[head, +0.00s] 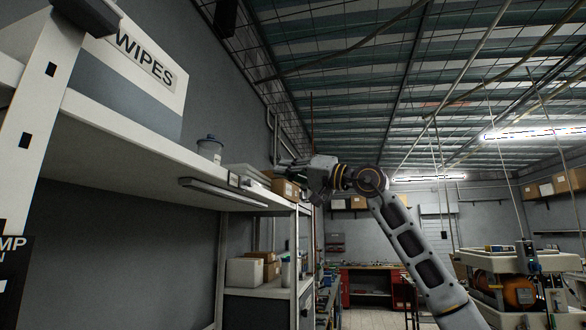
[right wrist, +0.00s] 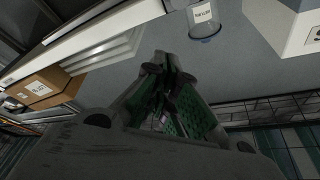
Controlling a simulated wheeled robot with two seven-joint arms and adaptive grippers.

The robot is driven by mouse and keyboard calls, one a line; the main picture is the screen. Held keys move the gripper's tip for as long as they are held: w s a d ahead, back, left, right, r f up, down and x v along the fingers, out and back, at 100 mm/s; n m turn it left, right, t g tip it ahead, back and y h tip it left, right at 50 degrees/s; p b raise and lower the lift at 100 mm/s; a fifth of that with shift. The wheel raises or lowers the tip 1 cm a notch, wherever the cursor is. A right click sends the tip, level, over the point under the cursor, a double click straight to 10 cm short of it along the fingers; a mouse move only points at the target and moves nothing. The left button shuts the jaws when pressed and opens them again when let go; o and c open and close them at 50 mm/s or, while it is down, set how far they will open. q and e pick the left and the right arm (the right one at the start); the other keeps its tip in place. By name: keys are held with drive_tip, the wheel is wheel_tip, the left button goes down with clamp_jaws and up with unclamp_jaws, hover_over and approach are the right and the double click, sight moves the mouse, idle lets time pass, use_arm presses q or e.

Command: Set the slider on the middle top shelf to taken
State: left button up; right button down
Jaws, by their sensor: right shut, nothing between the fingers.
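The top shelf (head: 130,135) runs along the left wall in the head view. My right gripper (head: 284,163) is shut and empty, beyond the plate and near the far end of the shelf. In the right wrist view its fingers (right wrist: 167,72) are together, with the pale shelf edge (right wrist: 90,35) at the upper left. No slider can be made out there. My left gripper is not in view.
A wipes box (head: 135,85) and a lidded tub (head: 209,149) stand on the shelf. A light bar (head: 222,193) hangs under it. Cardboard boxes (head: 285,187) are near my right gripper. The space right of the shelf is open, with a machine (head: 515,280) at the lower right.

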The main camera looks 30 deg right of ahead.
sight(247, 183)
drive_tip(key=w+a+f+p, duration=0.1)
drive_tip(key=w+a, duration=0.2)
drive_tip(key=a, duration=0.1)
drive_tip(key=shift+w+a+f+p, duration=0.25)
drive_tip(key=shift+a+p, duration=0.05)
drive_tip(key=shift+a, duration=0.05)
idle(0.6)
drive_tip(key=shift+a, duration=0.1)
drive_tip(key=s+a, duration=0.1)
drive_tip(key=s+a+b, duration=0.1)
drive_tip(key=s+a, duration=0.1)
drive_tip(key=shift+a, duration=0.25)
idle(0.4)
drive_tip(key=shift+s, duration=0.1)
drive_tip(key=shift+s+d+f, duration=0.1)
drive_tip(key=shift+s, duration=0.05)
